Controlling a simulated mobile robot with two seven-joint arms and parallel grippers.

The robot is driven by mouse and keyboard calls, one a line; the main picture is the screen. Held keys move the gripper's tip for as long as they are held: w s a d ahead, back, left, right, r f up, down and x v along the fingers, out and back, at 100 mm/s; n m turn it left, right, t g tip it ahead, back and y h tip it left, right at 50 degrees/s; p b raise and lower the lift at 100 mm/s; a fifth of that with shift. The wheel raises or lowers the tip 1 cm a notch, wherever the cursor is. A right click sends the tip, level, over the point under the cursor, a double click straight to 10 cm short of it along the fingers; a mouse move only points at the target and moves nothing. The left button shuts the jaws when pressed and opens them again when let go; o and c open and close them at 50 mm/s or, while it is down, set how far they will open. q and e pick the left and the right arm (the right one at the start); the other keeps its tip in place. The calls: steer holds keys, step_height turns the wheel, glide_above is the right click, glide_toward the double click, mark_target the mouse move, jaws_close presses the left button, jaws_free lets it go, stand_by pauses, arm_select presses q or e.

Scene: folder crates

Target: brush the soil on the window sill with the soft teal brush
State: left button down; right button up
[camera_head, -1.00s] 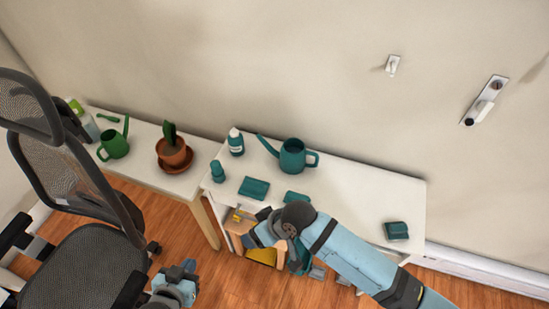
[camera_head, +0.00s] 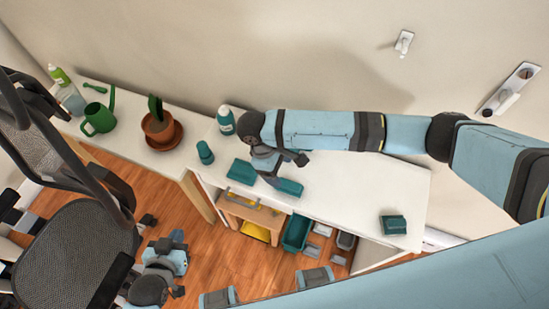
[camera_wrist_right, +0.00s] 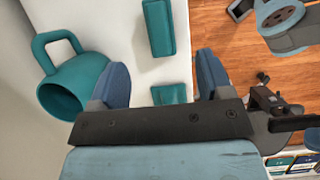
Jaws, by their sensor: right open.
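I cannot pick out a soft teal brush for certain, and no soil shows clearly. Two flat teal blocks, one (camera_head: 241,172) left of the other (camera_head: 290,187), lie on the white tabletop (camera_head: 345,190). Both show in the right wrist view, the first (camera_wrist_right: 159,28) beyond the fingertips, the second (camera_wrist_right: 168,95) partly hidden between the fingers. My right gripper (camera_head: 288,163) is open and empty above the tabletop; its fingers also show in the wrist view (camera_wrist_right: 162,72). My left gripper (camera_head: 172,262) is low by the chair, its jaws unclear.
A teal bottle (camera_head: 225,120), a teal cylinder (camera_head: 205,152) and another teal block (camera_head: 393,224) stand on the tabletop. A potted plant (camera_head: 160,128), green can (camera_head: 98,118) and chair (camera_head: 75,250) are left.

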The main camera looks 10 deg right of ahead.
mark_target(292, 184)
steer(key=x, duration=1)
steer(key=shift+d+f, duration=0.1)
steer(key=shift+f, duration=0.15)
steer(key=c, duration=1)
steer(key=o, duration=0.6)
steer(key=shift+o, duration=0.2)
steer(key=shift+r+p, duration=1.05)
steer(key=shift+p, duration=0.35)
steer(key=shift+c, duration=0.3)
steer(key=c, duration=0.7)
